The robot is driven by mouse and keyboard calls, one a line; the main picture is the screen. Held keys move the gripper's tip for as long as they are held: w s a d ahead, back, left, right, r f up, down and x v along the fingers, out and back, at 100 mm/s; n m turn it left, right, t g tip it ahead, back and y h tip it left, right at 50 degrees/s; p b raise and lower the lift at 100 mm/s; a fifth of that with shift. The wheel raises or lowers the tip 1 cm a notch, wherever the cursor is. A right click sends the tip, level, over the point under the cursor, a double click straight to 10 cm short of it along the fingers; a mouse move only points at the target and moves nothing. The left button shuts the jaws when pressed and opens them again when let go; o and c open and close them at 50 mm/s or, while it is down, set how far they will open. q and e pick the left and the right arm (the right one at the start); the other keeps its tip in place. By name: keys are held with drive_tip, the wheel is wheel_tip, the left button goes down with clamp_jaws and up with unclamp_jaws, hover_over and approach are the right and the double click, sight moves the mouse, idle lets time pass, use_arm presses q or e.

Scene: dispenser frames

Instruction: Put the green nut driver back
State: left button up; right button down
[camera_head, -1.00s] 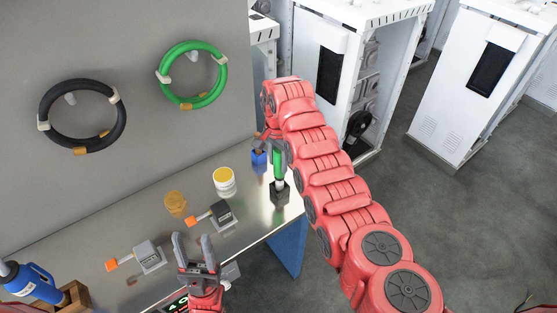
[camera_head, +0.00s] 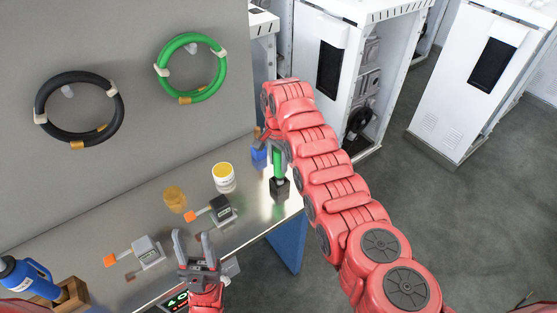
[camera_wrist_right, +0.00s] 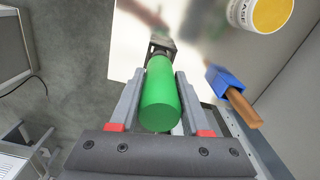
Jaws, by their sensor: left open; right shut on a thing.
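The green nut driver (camera_head: 277,162) stands upright at the dark block holder (camera_head: 279,188) near the table's right end. My right gripper is shut on its green handle (camera_wrist_right: 160,98), which lies between the two fingers (camera_wrist_right: 160,80) in the wrist view. The holder (camera_wrist_right: 164,44) shows just beyond the handle there. The tip is hidden, so I cannot tell how deep it sits. In the head view, my right arm partly covers the right gripper (camera_head: 276,150). My left gripper (camera_head: 195,241) is open and empty over the table's front edge.
A blue block holder with a wooden handle (camera_wrist_right: 226,82) is close beside the right gripper. A yellow-topped white tub (camera_head: 224,178), an amber jar (camera_head: 175,199) and two grey devices with orange tips (camera_head: 211,213) stand to the left.

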drive_tip(key=shift+f, duration=0.55)
drive_tip(key=shift+c, duration=1.4)
unclamp_jaws()
drive_tip(key=shift+r+b, duration=0.5)
wheel_tip(320, 180, up, 10)
drive_tip(key=b, duration=0.2)
drive_tip(key=shift+r+b, duration=0.1)
drive_tip(key=shift+b, duration=0.25)
wheel_tip(320, 180, up, 6)
drive_tip(key=p, duration=0.5)
drive_tip(key=shift+r, duration=0.15)
